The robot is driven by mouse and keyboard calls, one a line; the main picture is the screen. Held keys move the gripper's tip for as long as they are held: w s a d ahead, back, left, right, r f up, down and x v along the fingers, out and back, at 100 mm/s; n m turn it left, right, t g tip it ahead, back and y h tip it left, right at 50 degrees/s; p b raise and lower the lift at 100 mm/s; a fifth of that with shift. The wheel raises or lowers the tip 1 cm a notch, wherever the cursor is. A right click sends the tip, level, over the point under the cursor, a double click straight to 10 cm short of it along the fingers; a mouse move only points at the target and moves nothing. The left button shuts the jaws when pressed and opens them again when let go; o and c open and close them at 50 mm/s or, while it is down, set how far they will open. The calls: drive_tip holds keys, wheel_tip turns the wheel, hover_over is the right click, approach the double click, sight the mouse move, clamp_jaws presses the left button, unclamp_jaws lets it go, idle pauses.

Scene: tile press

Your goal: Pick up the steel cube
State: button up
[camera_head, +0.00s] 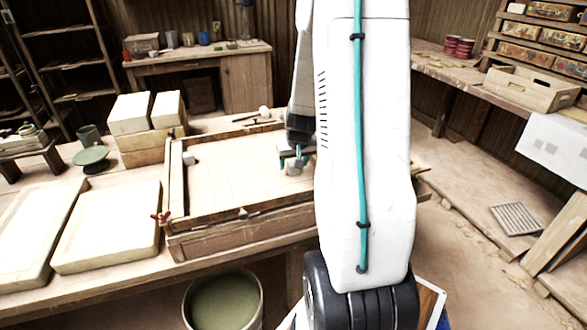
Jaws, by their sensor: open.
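My gripper (295,156), with teal on its fingers, is open and points down low over the right part of a shallow wooden-framed press bed (240,212). A small pale grey piece (294,170) shows right at its fingertips; it may be a cube, and I cannot tell whether the fingers touch it. Another small grey block (190,158) sits inside the frame near its back left corner, well apart from my gripper. Both are too small to tell which is the steel cube. My white arm hides the right end of the frame.
Pale slabs (108,228) lie on the table left of the frame. White blocks (130,113) stand on a wooden box behind them, near a green round dish (90,157). A bucket (222,300) stands in front of the table. The bed's middle is clear.

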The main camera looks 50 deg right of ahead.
drive_tip(key=shift+w+d+f, duration=0.1)
drive_tip(key=shift+w+f, duration=0.1)
drive_tip(key=shift+f, duration=0.35)
clamp_jaws()
drive_tip(key=shift+r, duration=0.1)
